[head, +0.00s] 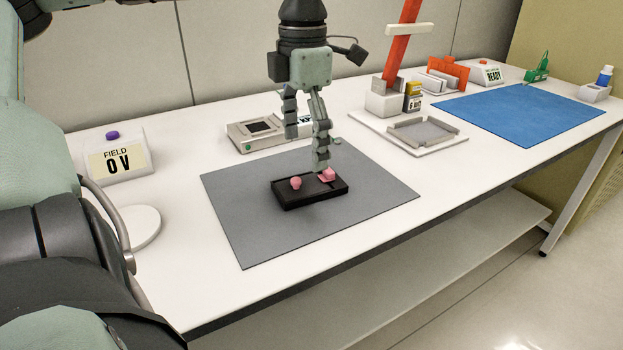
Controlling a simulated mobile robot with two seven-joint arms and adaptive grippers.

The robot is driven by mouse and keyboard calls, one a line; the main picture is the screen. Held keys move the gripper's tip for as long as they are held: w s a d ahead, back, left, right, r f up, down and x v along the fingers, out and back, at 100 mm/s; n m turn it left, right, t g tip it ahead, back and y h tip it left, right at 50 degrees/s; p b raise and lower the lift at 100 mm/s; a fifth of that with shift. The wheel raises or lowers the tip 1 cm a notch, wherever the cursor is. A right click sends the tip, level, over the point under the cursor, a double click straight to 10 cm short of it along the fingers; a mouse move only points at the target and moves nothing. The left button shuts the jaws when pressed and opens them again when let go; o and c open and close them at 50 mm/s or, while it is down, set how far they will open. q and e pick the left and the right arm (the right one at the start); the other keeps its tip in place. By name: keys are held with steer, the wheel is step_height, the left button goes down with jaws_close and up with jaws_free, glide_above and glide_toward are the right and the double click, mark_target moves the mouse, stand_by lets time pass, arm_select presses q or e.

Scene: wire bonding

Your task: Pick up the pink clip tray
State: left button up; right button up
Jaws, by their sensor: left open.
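The clip tray (312,198) is a small black rectangular tray lying on the grey mat in the head view. Nothing shows between the fingers. My right gripper is out of view.
The grey mat (250,225) is clear around the tray. A small instrument (262,136) stands behind it. A "FIELD 0 V" display (118,160) is at left. A white fixture (420,133) and an orange-red upright part (402,40) stand back right, beside a clear blue mat (520,108).

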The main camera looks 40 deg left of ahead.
mark_target(299, 178)
arm_select(q)
steer(key=f, duration=0.6)
steer(key=shift+s+a+f+p, duration=0.25)
steer(key=shift+s+a+p, duration=0.1)
steer(key=shift+s, duration=0.05)
steer(key=shift+f, duration=0.15)
steer(key=shift+c, duration=0.7)
steer(key=c, duration=1.1)
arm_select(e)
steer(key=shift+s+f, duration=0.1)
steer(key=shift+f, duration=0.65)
arm_select(q)
steer(key=shift+c, duration=0.2)
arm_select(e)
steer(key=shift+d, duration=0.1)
